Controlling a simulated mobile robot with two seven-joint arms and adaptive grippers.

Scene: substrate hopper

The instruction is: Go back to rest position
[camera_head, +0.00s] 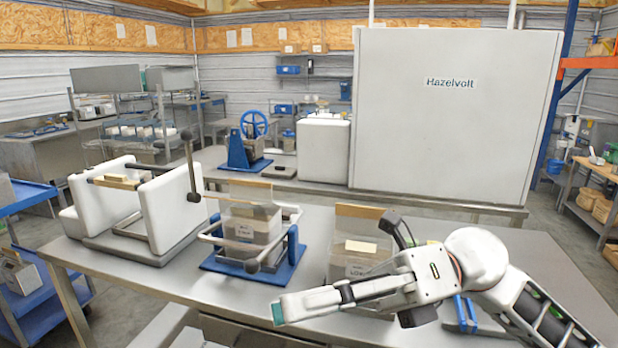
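My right arm comes in from the lower right, and its gripper (280,311) reaches left over the front of the steel table (100,262). One long grey finger with a teal tip shows. I cannot make out a gap between the fingers. Nothing is seen held at the tip. Behind the gripper stand a clear bin with a labelled block (358,262), partly hidden by the arm, and a similar bin (252,228) in a blue-based frame (222,262). My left gripper is not in view.
A white two-block stand with a lever (170,210) is on the table's left. A big grey Hazelvolt cabinet (455,125) and a blue handwheel device (240,150) are on the bench behind. A blue cart (40,310) stands at left. The table's right end looks clear.

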